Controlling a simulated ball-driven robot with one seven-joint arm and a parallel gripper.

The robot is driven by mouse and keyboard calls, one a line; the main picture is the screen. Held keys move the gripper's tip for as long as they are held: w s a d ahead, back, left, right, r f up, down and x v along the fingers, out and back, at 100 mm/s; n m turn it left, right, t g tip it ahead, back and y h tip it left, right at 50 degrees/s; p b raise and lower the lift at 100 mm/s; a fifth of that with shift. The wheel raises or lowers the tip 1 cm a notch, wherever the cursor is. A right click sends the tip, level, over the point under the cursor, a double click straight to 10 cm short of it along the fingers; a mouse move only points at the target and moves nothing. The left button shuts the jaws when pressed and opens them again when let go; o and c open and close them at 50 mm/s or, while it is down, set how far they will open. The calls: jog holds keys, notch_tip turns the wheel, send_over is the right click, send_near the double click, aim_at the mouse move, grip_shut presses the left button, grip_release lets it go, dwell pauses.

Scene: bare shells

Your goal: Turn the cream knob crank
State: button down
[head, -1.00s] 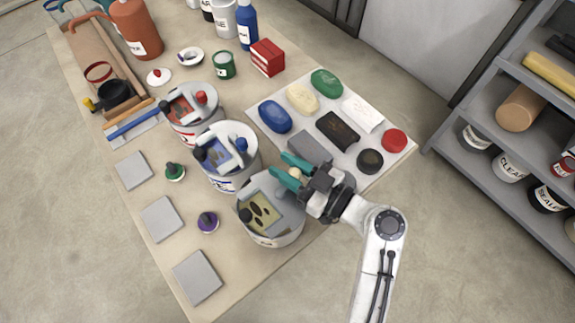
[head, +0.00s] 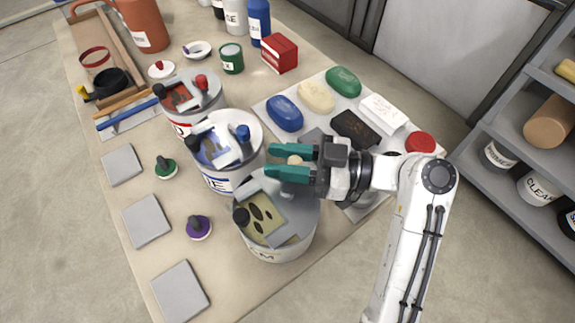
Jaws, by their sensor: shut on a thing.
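The cream knob (head: 295,160) sits between the teal fingers of my gripper (head: 288,162), which is shut on it and points left. It is above the back right of the nearest mixing can (head: 275,252), whose label reads partly "M". That can has an olive window plate with dark oval holes (head: 262,217) and a black knob (head: 240,216) on its lid. The fingers hide part of the crank and the can's back rim. Two similar cans stand behind it, one with a blue knob (head: 243,132) and one with a red knob (head: 201,81).
A white board with coloured oval pads, including a blue one (head: 285,113), lies behind my gripper. Grey square plates (head: 180,291) and green (head: 166,167) and purple (head: 199,227) stoppers lie left of the cans. A grey shelf (head: 500,130) stands at the right.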

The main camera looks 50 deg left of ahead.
dwell(0.4)
jog(key=c, duration=0.9)
grip_release()
jog(key=b+v, duration=0.1)
jog(key=v, duration=0.9)
jog(key=shift+w+d+b, duration=0.15)
jog(key=shift+w+b, duration=0.15)
jog(key=shift+b, duration=0.05)
